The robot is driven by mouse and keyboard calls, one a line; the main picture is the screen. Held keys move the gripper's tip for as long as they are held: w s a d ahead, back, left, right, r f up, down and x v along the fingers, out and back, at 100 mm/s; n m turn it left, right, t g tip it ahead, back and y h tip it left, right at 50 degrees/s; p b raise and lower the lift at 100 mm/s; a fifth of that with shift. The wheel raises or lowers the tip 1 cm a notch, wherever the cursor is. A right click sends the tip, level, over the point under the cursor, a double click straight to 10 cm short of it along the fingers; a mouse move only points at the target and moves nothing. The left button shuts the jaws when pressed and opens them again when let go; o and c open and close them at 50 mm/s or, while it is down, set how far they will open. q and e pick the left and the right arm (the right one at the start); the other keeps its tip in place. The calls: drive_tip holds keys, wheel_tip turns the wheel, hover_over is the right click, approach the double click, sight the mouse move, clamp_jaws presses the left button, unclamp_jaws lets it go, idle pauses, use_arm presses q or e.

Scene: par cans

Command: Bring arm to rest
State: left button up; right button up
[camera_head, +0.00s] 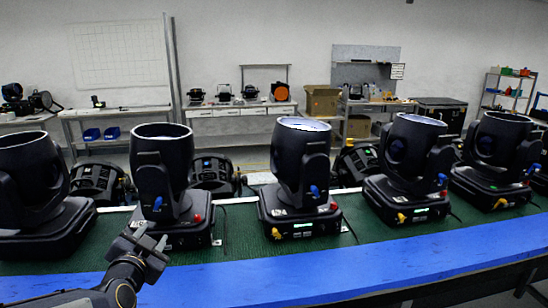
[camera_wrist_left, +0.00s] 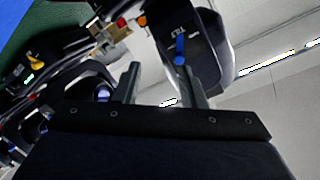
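My left gripper (camera_head: 150,242) is in the lower left of the head view, above the blue front edge of the bench and in front of a black par can (camera_head: 163,160). In the left wrist view its two fingers (camera_wrist_left: 158,85) stand apart with nothing held between them. A par can with a blue knob (camera_wrist_left: 195,45) shows beyond the fingers, and I see no contact. More par cans stand upright in a row: one at the far left (camera_head: 30,180), one in the middle (camera_head: 300,165), and others to the right (camera_head: 412,155) (camera_head: 500,150). My right gripper is not in view.
The par cans stand on a green mat (camera_head: 238,240) with a blue front edge (camera_head: 330,275). More black fixtures (camera_head: 212,172) sit behind the row. Workbenches (camera_head: 230,110), a whiteboard (camera_head: 118,55) and a cardboard box (camera_head: 322,100) are along the back wall. The space above the blue edge at right is clear.

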use_arm(q)
drive_tip(key=s+d+f+n+g+h, duration=0.2)
drive_tip(key=s+d, duration=0.1)
drive_tip(key=s, duration=0.3)
drive_tip(key=s+d+f+n+g+h, duration=0.2)
drive_tip(key=s+d+h, duration=0.1)
drive_tip(key=s, duration=0.4)
drive_tip(key=shift+f+g, duration=0.2)
drive_tip(key=shift+g, duration=0.2)
drive_tip(key=o, duration=0.3)
drive_tip(key=s+d+f+n+g, duration=0.1)
drive_tip(key=s+g, duration=0.1)
drive_tip(key=s, duration=0.3)
drive_tip(key=s+d+f+n+g, duration=0.1)
drive_tip(key=s+d+f+g, duration=0.1)
drive_tip(key=s, duration=0.3)
drive_tip(key=s+d+f+n+g+h, duration=0.1)
drive_tip(key=s+d+f, duration=0.1)
drive_tip(key=s, duration=0.3)
drive_tip(key=shift+s+f+n+g, duration=0.25)
drive_tip(key=shift+s+n+g, duration=0.05)
drive_tip(key=shift+g, duration=0.1)
drive_tip(key=shift+o, duration=0.2)
